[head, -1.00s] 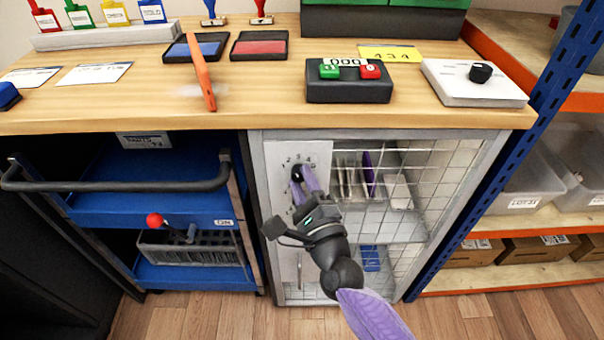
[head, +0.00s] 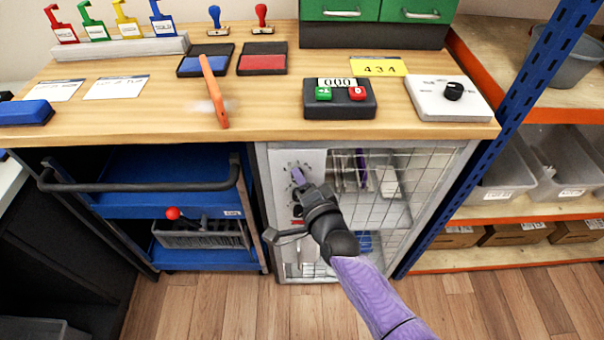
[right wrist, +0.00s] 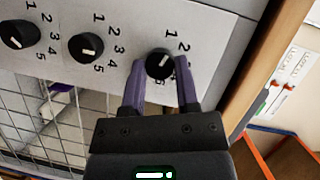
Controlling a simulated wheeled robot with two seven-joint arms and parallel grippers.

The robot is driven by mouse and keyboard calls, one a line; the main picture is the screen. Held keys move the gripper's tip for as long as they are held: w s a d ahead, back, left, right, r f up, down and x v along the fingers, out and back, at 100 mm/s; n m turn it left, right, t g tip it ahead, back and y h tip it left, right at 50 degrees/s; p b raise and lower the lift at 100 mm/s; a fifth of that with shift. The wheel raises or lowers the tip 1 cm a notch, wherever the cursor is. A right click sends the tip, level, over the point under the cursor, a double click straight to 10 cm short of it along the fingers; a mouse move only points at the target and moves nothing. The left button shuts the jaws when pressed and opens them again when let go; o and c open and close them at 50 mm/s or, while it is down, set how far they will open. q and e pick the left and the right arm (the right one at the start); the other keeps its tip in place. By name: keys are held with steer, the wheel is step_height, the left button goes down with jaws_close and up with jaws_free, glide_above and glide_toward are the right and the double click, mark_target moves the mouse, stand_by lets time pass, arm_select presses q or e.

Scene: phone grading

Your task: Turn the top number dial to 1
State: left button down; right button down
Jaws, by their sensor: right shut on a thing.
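The white dial panel (head: 312,160) is on the upper left of the cabinet front, below the bench top. In the right wrist view three black dials stand in a row, and the top dial (right wrist: 160,64) is the one nearest the wooden bench edge. My right gripper (right wrist: 160,75) is shut on this top dial, one purple finger on each side. The dial's white mark shows, with 1 and 2 readable beside it; the lower numbers are partly covered by a finger. The middle dial (right wrist: 86,48) and bottom dial (right wrist: 18,34) are free. My right gripper also shows in the head view (head: 298,177). My left gripper is out of view.
A wire-mesh door (head: 400,195) is right of the panel. A blue cart (head: 165,190) stands left of the cabinet.

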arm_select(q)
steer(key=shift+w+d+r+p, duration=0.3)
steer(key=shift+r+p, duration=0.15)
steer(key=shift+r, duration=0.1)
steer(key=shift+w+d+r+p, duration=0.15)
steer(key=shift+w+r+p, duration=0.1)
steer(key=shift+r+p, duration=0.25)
arm_select(e)
steer(key=shift+n+g+h, duration=0.3)
steer(key=shift+n, duration=0.7)
steer(key=shift+c, duration=1.8)
jaws_free()
